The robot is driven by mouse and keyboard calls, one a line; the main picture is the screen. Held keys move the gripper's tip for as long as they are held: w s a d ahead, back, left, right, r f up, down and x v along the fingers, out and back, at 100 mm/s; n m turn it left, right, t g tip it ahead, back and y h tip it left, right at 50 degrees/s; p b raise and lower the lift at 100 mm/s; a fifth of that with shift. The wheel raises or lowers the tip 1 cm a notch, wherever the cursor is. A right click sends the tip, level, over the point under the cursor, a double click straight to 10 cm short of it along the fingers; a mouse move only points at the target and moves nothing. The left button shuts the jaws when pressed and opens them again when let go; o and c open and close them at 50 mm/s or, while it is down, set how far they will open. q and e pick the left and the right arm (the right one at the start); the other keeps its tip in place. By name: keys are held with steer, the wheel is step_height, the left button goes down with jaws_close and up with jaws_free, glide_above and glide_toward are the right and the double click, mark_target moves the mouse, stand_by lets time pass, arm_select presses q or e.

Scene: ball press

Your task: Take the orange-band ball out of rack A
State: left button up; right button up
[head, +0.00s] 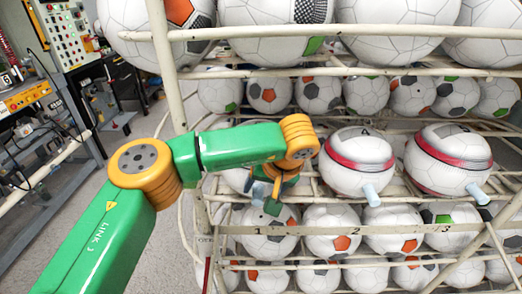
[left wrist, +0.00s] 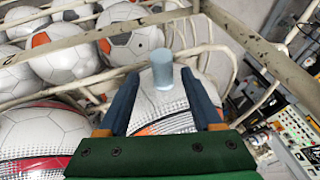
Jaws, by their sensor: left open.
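My left gripper (head: 274,188) points down over the first place of the rack, above the label 1. In the left wrist view its two dark blue fingers (left wrist: 159,85) are apart, one on each side of a ball (left wrist: 165,118) that is white with a dotted pattern and shows a bit of orange band. A pale blue peg (left wrist: 162,70) stands out from this ball between the fingers. I cannot tell whether the fingers touch the ball. In the head view my wrist and gripper hide most of this ball. My right gripper is not in view.
Two red-band balls with pale pegs sit to the right, above label 2 (head: 358,160) and label 3 (head: 447,158). Cream rack rails (head: 350,229) run in front and above. Rows of footballs (head: 332,228) fill other levels. A control panel (head: 70,35) stands far left.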

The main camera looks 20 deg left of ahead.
mark_target(259, 190)
arm_select(q)
steer(key=shift+a+x, duration=0.15)
steer(key=shift+x, duration=0.6)
steer(key=shift+a+x, duration=0.15)
steer(key=shift+x, duration=0.65)
steer(key=shift+d+r, duration=0.1)
jaws_close()
